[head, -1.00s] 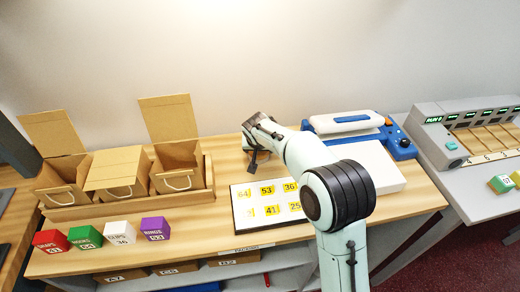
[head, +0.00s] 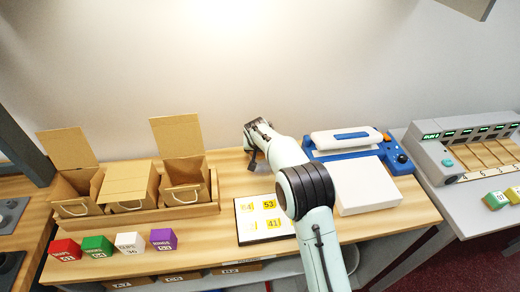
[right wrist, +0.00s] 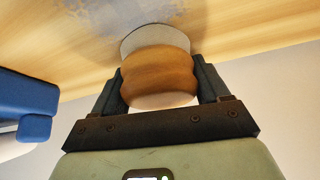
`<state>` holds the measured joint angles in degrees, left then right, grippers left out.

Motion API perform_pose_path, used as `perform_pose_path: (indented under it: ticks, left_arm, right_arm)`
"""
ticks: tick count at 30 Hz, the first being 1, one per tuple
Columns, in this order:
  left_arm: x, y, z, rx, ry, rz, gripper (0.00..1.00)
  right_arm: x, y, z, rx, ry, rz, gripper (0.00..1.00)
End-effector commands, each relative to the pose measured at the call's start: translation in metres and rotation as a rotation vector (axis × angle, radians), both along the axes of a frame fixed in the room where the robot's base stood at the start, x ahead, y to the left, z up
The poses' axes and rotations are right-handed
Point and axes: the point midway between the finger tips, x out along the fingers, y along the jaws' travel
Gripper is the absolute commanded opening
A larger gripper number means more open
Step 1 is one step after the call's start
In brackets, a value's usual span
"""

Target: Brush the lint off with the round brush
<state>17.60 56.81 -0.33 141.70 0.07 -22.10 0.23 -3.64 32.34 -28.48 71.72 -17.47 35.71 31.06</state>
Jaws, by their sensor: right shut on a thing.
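My right gripper (right wrist: 160,88) is shut on the round brush (right wrist: 160,72), which has a brown wooden body and a pale grey-white round end. In the right wrist view that end is at the wooden counter top; I cannot tell whether it touches. A greyish, speckled patch of lint (right wrist: 105,14) lies on the wood beside it. In the head view my right gripper (head: 253,160) is low over the back of the counter (head: 232,182), behind the number card; brush and lint cannot be made out there. My left gripper is not in view.
Left of the gripper stand cardboard boxes in a tray (head: 150,216), with several coloured cubes in front. The number card (head: 265,218) lies in front, partly behind my arm. A blue-and-white device (head: 350,145) and a white pad (head: 365,185) are on the right.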

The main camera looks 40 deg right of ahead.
Motion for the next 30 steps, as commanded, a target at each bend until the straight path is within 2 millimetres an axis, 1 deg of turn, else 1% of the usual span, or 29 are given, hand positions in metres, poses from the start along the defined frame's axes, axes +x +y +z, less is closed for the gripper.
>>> perform_pose_path:
  ticks: [2,10,14,17,30]
  left_arm:
    - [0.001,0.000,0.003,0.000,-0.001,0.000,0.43]
    - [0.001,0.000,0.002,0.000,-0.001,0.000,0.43]
    - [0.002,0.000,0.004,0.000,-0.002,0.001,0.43]
    - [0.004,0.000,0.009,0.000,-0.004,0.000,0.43]
    - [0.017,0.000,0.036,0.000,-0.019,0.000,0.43]
  right_arm:
    - [0.002,-0.002,-0.001,0.001,0.003,-0.001,0.51]
    - [0.002,-0.001,-0.003,0.002,0.005,0.000,0.51]
    - [0.001,-0.001,0.000,0.001,0.007,-0.001,0.51]
    - [0.002,-0.001,0.008,0.002,0.005,0.000,0.51]
    - [0.003,-0.001,0.054,0.000,0.000,0.001,0.51]
